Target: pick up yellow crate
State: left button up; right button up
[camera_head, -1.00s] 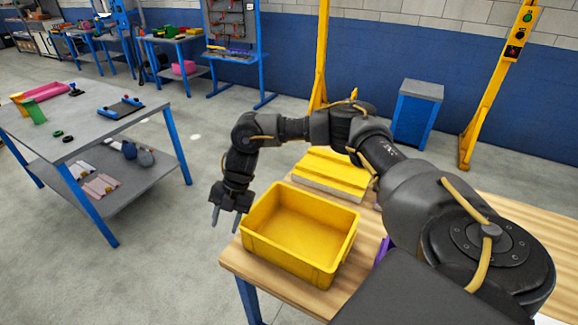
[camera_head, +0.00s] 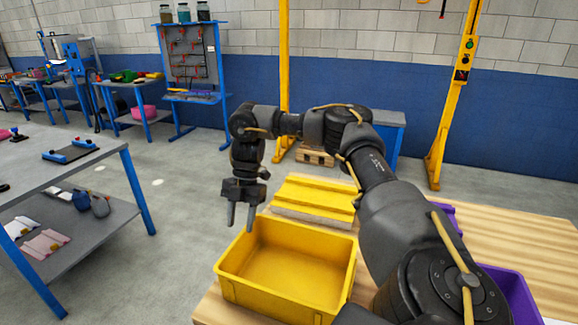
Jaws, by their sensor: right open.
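The yellow crate (camera_head: 290,308) stands upright and empty on the near left corner of the wooden table. My right gripper (camera_head: 240,219) is open and points down at the crate's far left corner. Its fingertips show in front of or just over the rim; I cannot tell whether they touch it. Nothing is between the fingers. My left gripper is not in view.
A yellow ribbed block (camera_head: 318,197) lies on the wooden table (camera_head: 470,228) behind the crate. A purple crate (camera_head: 512,290) stands at the right. A grey table with blue legs (camera_head: 60,165) is at the left, with open floor between.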

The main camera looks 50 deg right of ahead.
aim_at(236, 240)
jog(key=shift+a+f, duration=0.2)
jog(key=shift+f, duration=0.25)
jog(key=shift+a+f, duration=0.25)
jog(key=shift+f, duration=0.15)
jog(key=b+x, duration=0.1)
jog(key=x, duration=0.2)
jog(key=shift+a+f, duration=0.15)
jog(key=shift+f, duration=0.4)
jog(key=shift+a, duration=0.15)
jog(key=c, duration=0.9)
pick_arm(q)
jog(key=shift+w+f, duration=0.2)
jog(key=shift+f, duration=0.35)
pick_arm(e)
grip_shut()
